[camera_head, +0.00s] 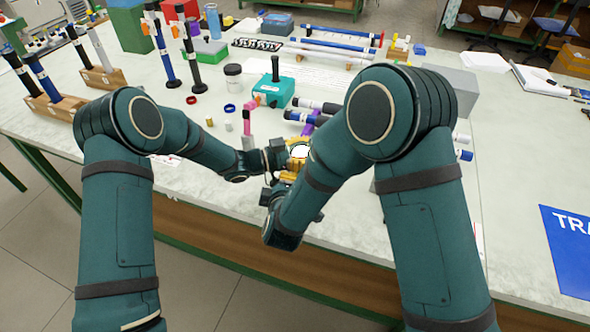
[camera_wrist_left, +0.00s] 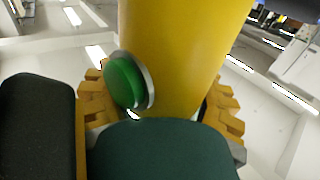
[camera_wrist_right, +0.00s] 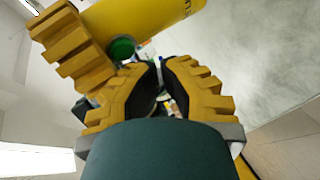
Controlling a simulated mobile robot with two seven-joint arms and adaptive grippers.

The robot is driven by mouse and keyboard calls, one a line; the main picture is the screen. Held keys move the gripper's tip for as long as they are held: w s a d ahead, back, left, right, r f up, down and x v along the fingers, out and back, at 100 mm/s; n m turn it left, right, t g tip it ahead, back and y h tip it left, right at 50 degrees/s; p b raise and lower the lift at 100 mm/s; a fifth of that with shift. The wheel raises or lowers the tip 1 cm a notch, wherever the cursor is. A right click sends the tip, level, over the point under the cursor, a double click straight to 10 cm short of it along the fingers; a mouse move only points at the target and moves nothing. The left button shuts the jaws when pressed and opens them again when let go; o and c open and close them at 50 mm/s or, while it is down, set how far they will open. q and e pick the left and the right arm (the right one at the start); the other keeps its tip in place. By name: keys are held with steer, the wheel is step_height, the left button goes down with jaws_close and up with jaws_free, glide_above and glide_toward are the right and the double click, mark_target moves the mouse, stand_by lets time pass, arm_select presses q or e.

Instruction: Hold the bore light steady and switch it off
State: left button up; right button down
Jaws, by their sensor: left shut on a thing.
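The bore light (camera_head: 299,151) is a thick yellow cylinder with a round white, bright end in the head view. My left gripper (camera_head: 284,160) is shut around it and holds it above the table's front edge. In the left wrist view the yellow barrel (camera_wrist_left: 180,55) stands between the finger pads, and its green button (camera_wrist_left: 124,80) in a grey ring faces the camera. In the right wrist view the button (camera_wrist_right: 122,48) shows just beyond my right gripper (camera_wrist_right: 160,66), whose fingertips are close together with nothing seen between them. Whether they touch the button is unclear.
Dark and purple rods lie just behind the grippers. A blue sign (camera_head: 570,245) lies at the right.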

stand_by(0.4)
steer(key=shift+w+d, duration=0.2)
steer(key=shift+w, duration=0.2)
arm_select(q)
steer(key=shift+s+f, duration=0.15)
steer(key=shift+f, duration=0.15)
arm_select(e)
steer(key=shift+w+d+r, duration=0.25)
steer(key=shift+w+d, duration=0.25)
steer(key=shift+w, duration=0.25)
stand_by(0.7)
steer(key=shift+s+a+r, duration=0.15)
steer(key=shift+s+a, duration=0.45)
steer(key=shift+s, duration=0.2)
steer(key=shift+s+a, duration=0.15)
steer(key=shift+a, duration=0.05)
